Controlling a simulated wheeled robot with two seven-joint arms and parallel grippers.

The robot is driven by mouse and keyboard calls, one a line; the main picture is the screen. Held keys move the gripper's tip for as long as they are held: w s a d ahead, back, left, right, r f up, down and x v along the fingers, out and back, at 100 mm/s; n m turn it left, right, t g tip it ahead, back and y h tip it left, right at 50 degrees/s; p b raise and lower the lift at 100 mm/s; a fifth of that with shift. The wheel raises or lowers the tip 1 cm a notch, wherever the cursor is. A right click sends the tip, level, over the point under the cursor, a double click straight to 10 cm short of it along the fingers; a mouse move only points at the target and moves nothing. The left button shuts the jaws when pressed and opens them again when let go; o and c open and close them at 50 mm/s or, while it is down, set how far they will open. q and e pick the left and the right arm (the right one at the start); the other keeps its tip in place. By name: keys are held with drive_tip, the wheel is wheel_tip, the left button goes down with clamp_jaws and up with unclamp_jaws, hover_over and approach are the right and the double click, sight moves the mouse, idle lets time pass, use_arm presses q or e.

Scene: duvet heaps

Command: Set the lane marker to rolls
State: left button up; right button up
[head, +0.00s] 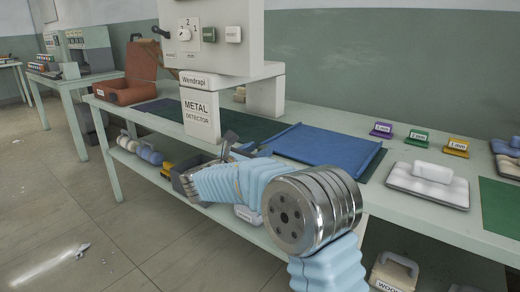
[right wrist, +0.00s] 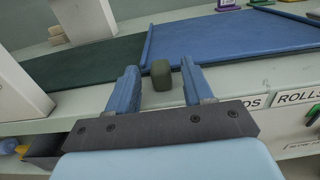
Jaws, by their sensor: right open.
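A small dark olive block (right wrist: 161,74), possibly the lane marker, stands by the table's front edge. My right gripper (right wrist: 160,82) is open, with one blue-grey finger on each side of the block; I cannot tell whether they touch it. In the head view my right gripper (head: 238,146) is over the table's front edge, and the block is not clear there. A white ROLLS label (right wrist: 297,97) is on the table's front, right of the gripper in the wrist view. My left gripper is not in view.
A blue mat (head: 325,146) lies behind the gripper. The metal detector (head: 200,115) stands to its left. White folded pads (head: 428,185) and purple (head: 381,129), green (head: 417,138) and yellow (head: 457,147) tagged pieces are to the right. A lower shelf holds several items.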

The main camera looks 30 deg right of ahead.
drive_tip(key=shift+x, duration=0.9)
clamp_jaws()
